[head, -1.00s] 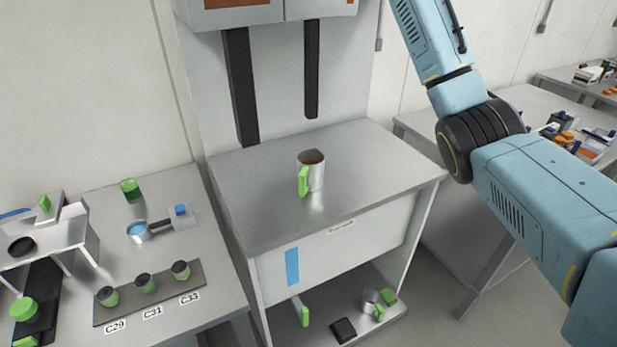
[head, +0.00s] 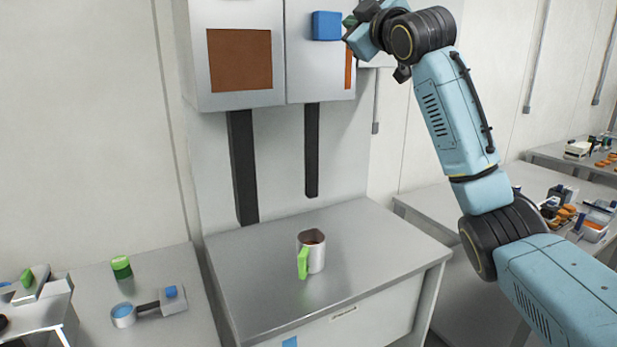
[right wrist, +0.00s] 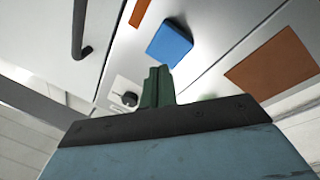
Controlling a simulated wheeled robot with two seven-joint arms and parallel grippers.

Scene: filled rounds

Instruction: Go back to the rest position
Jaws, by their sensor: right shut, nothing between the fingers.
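My right arm is raised on the right side of the head view. Its gripper (head: 349,21) is up at the front of the wall cabinet, close to a blue block-like handle (head: 327,26). In the right wrist view the green fingers (right wrist: 158,84) are together with nothing between them. The blue handle also shows there (right wrist: 169,44), just beyond the fingertips; I cannot tell whether they touch. My left gripper is in no view.
The wall cabinet (head: 293,60) has brown panels. A side table (head: 180,325) at left holds a green-lidded jar (head: 121,267) and a small pan (head: 124,315). Cluttered tables stand at right.

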